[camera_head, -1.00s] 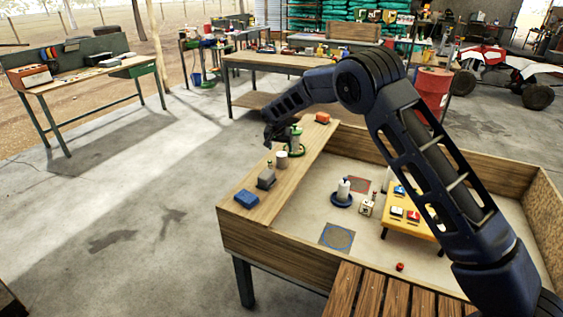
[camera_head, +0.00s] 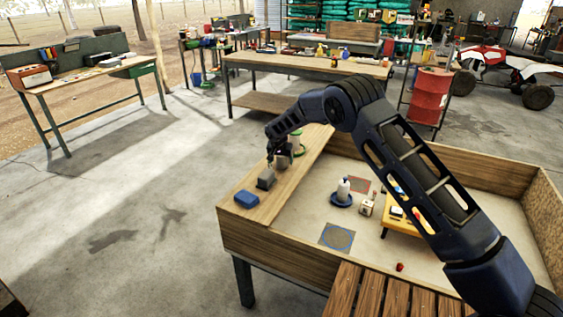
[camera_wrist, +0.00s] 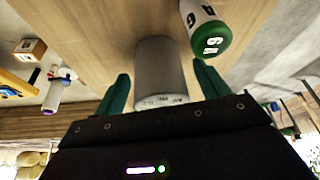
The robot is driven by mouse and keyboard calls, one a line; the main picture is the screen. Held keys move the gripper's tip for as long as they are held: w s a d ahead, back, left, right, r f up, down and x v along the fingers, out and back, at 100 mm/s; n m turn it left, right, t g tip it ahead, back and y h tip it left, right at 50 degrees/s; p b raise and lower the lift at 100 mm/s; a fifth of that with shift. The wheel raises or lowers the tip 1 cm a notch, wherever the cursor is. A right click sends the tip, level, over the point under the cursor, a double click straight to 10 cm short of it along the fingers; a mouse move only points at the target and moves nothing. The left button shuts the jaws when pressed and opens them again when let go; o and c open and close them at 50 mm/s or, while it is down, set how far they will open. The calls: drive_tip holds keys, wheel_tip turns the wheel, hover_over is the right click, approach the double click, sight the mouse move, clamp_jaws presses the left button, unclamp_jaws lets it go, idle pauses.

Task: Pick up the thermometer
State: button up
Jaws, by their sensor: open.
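I cannot clearly tell which object is the thermometer. A grey cylinder (camera_wrist: 160,62) with small markings on its pale end stands between the two green fingers of my gripper (camera_wrist: 161,80) in the wrist view. The fingers are apart, one on each side, with a visible gap on the right. In the head view my gripper (camera_head: 271,153) is low over the wooden ledge (camera_head: 312,147) and partly hides the cylinder (camera_head: 284,162). A white and green numbered container (camera_wrist: 203,25) is close beside the cylinder; it also shows in the head view (camera_head: 299,149).
A grey box (camera_head: 266,179) and a blue box (camera_head: 246,200) are nearer on the ledge. Inside the walled wooden bed are a white bottle on a blue base (camera_head: 342,189), a small pale block (camera_head: 366,207) and a yellow stand (camera_head: 401,228). Free floor lies to the left.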

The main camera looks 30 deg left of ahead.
drive_tip(key=shift+w+f, duration=0.15)
drive_tip(key=shift+f, duration=0.3)
drive_tip(key=shift+c, duration=0.4)
drive_tip(key=c, duration=1)
drive_tip(key=shift+c, duration=0.2)
